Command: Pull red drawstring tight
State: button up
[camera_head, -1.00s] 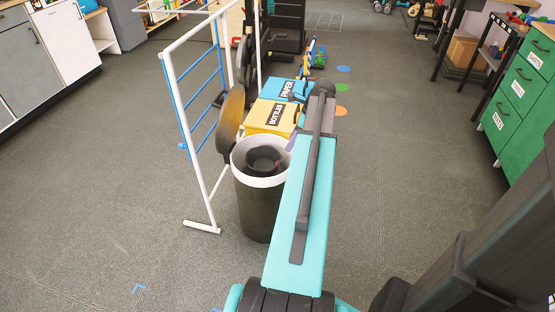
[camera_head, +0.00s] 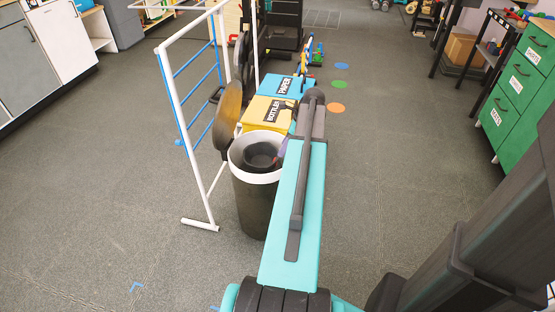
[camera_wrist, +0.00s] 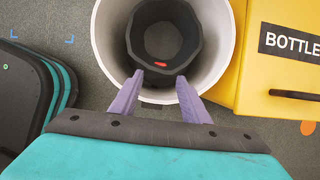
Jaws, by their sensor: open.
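A small red piece (camera_wrist: 156,63), likely part of the red drawstring, lies inside a dark faceted container or bag (camera_wrist: 136,40) in the wrist view. Whether it is a loop or tied is too small to tell. The dark container sits within a bin with a white rim (camera_wrist: 106,75); the bin also shows in the head view (camera_head: 258,205). My gripper (camera_wrist: 160,78) is open and empty, its two purple fingers spread over the near side of the bin opening, short of the red piece in the picture. In the head view my arm hides most of my gripper.
A yellow BOTTLES box (camera_head: 258,110) and a blue PAPER box (camera_head: 275,83) stand behind the bin. A white and blue rack (camera_head: 175,90) and a round brown disc (camera_head: 229,112) stand close on its left. Green drawers (camera_head: 520,90) are at right. Floor between is clear.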

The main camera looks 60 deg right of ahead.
aim_at(276, 159)
jog(key=shift+b+x, duration=0.7)
jog(key=shift+x, duration=3.25)
grip_shut()
